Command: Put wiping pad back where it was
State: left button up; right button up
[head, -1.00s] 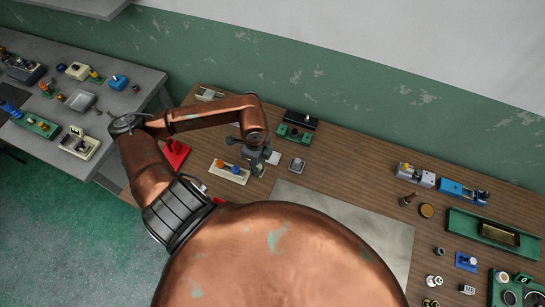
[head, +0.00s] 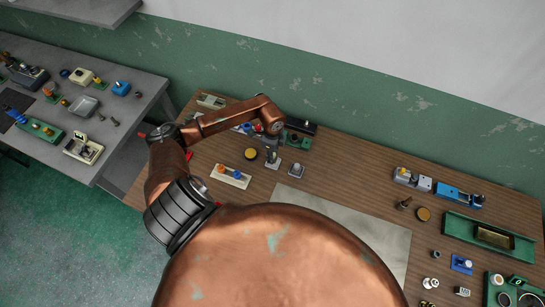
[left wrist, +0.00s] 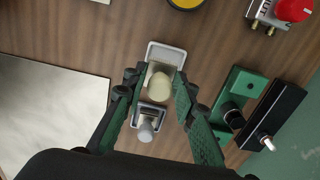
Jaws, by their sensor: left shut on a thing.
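The wiping pad seems to be the piece with a cream round knob (left wrist: 160,86) in the left wrist view. My left gripper (left wrist: 156,80) has its two fingers on either side of this knob and is shut on it. Below the knob is a pale, light-rimmed tray or base (left wrist: 166,52). Whether the pad touches it is hidden by the knob and fingers. My right gripper is out of view.
A green block (left wrist: 236,98) and a black bar (left wrist: 274,116) stand close on one side. A yellow-topped disc (head: 250,154) and a cream board with orange and blue knobs (head: 231,176) are left. A grey sheet (head: 345,222) lies in front. Several fixtures stand at right.

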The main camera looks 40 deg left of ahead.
pick_arm(q)
jog(key=shift+w+f, duration=0.25)
jog(key=shift+f, duration=0.05)
notch_tip(320, 180, down, 2)
jog(key=shift+f+p, duration=0.1)
jog(key=shift+p, duration=0.45)
jog(key=shift+f, duration=0.45)
jog(key=shift+f, duration=0.1)
jog(key=o, duration=1)
